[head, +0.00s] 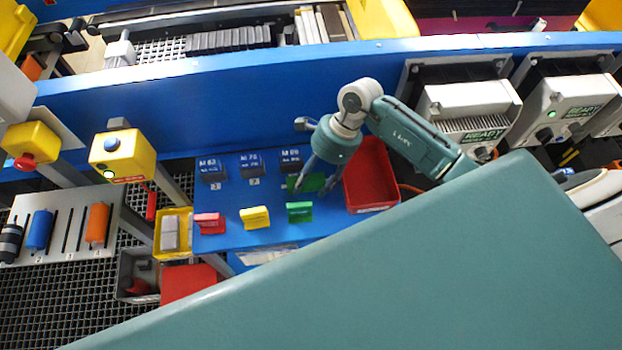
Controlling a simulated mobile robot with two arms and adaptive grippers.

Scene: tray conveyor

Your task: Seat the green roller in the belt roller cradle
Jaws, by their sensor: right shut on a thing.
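My right gripper (312,188) points down over the blue bench, left of the red bin. Its fingers are shut on a flat-looking dark green piece (306,183); whether this is the green roller I cannot tell. No other clearly green roller shows. Black (10,242), blue (40,230) and orange (97,223) rollers stand on a pale numbered rack (68,247) at the left. I cannot pick out the belt roller cradle with certainty. My left gripper is not in view.
A red bin (371,185) is close right of the right gripper. Dark blue blocks (252,164) stand behind. Red (209,223), yellow (255,217) and green (300,212) holders stand in front. Yellow button boxes (122,155) are at the left. My teal body hides the lower right.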

